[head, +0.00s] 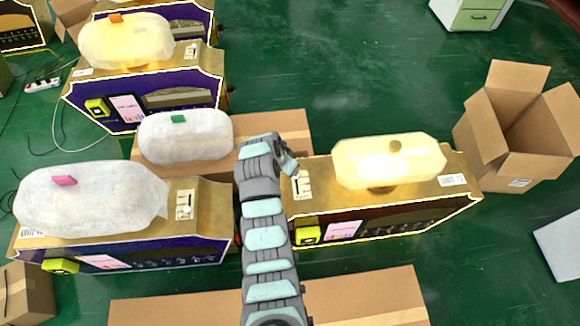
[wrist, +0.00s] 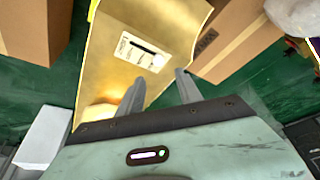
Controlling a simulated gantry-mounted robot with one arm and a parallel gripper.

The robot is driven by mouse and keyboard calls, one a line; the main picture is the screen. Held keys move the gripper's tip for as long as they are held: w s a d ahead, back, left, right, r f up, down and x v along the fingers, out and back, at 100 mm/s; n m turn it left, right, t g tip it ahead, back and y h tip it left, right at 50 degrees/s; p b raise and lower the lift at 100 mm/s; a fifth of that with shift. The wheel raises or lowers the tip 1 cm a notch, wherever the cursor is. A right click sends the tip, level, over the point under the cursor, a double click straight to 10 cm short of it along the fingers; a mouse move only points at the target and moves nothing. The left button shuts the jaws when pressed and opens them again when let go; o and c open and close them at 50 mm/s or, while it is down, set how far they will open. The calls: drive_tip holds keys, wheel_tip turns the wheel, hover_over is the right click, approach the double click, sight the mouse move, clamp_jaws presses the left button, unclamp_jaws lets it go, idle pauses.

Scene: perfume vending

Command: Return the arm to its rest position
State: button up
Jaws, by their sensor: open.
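My arm rises from the bottom of the head view, and its end with my gripper (head: 289,166) is bent over to the right. It is at the left end of the gold-topped vending machine (head: 465,190). In the wrist view my gripper (wrist: 158,80) is open with nothing between its two fingers. The machine's gold top (wrist: 185,20) lies beyond the fingers, with a white slotted plate (wrist: 142,52) on it. I cannot tell the exact height above the top. In the head view the fingers are small and partly hidden.
A yellowish translucent bottle shape (head: 390,165) sits on that machine. Other vending machines with whitish shapes (head: 90,200) stand left. A cardboard box (head: 222,165) lies behind the arm, and another (head: 370,300) is in front. An open carton (head: 515,130) stands right. Green floor (head: 350,70) is clear behind.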

drive_tip(key=shift+a+r, duration=0.1)
drive_tip(key=shift+r, duration=0.35)
idle(0.3)
